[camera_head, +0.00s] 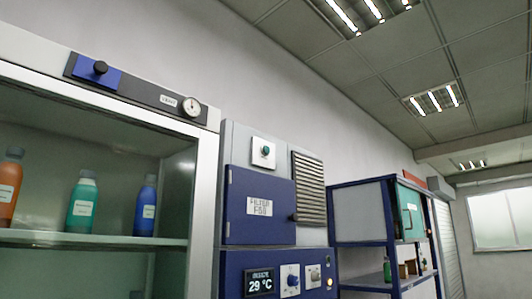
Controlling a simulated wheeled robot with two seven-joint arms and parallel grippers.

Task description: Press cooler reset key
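No key marked as the cooler reset can be read in this view. A grey and blue control cabinet (229,183) stands against the wall at the centre. A green button (265,150) sits on a white plate near its top. Its lower panel has a display (261,282) reading 29 °C, a blue knob (292,280), a pale switch or key plate (314,276) and a small lit yellow lamp (329,282). The lower edge of this panel is cut off by the frame. Neither of my grippers is in view.
An open-fronted or glass-fronted case (203,190) at left holds orange, green and blue bottles. Its header has a black knob (100,67) and a gauge (191,107). A blue door (259,206) with a filter label and a louvred vent (308,188) are at the centre. Blue-framed shelving (335,220) stands right.

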